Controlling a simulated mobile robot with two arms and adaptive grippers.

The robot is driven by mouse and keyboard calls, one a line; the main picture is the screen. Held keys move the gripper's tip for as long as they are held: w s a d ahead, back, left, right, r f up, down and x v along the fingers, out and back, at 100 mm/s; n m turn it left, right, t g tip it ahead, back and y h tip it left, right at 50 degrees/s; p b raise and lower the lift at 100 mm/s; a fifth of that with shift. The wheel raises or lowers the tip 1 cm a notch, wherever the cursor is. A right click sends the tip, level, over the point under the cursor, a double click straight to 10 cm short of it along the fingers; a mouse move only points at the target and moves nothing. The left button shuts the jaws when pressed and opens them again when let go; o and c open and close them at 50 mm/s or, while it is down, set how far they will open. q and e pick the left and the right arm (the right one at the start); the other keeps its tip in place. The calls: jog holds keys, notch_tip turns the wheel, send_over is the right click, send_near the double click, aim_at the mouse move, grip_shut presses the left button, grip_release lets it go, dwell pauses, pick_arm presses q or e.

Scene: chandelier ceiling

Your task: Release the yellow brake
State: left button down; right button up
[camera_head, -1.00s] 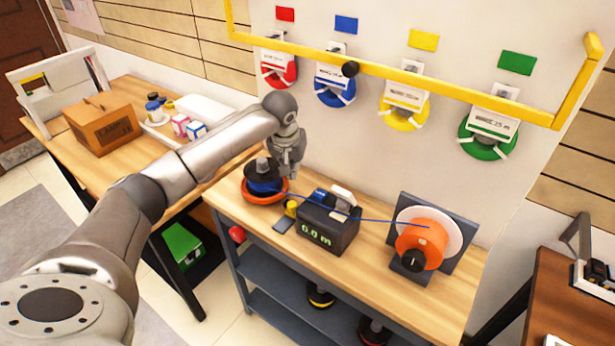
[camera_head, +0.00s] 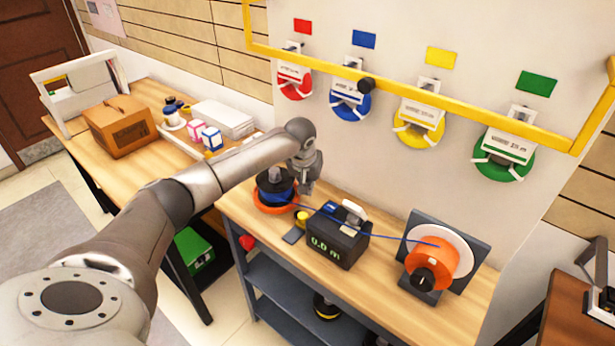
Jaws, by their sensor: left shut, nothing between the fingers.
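A small yellow knob (camera_head: 301,217) stands on the workbench beside a grey plate (camera_head: 293,236), between the feed spool and the meter. It looks like the yellow brake. My left gripper (camera_head: 306,190) is shut and empty, pointing down just above and behind the yellow knob in the picture. I cannot tell whether it touches anything. The feed spool (camera_head: 275,199), with blue wire on an orange base, is left of the gripper. My right gripper is not in view.
A black meter (camera_head: 338,238) reads 0.0 m. A blue wire runs past it to an orange reel (camera_head: 434,256) on a grey stand. A yellow rail (camera_head: 430,98) crosses in front of coloured wall spools. The bench's front strip is clear.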

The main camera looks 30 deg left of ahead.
aim_at(301, 217)
pick_arm(q)
jog(key=x, duration=0.4)
jog(key=shift+s+d+p, duration=0.2)
jog(key=shift+s+p, duration=0.4)
jog(key=shift+p, duration=0.05)
jog(key=shift+s+d+p, duration=0.15)
jog(key=shift+s+p, duration=0.4)
jog(key=shift+p, duration=0.05)
jog(key=shift+s+d+p, duration=0.15)
jog(key=shift+s+p, duration=0.15)
jog(key=shift+s, duration=0.3)
jog(key=shift+s+d+f, duration=0.1)
jog(key=shift+d+f, duration=0.05)
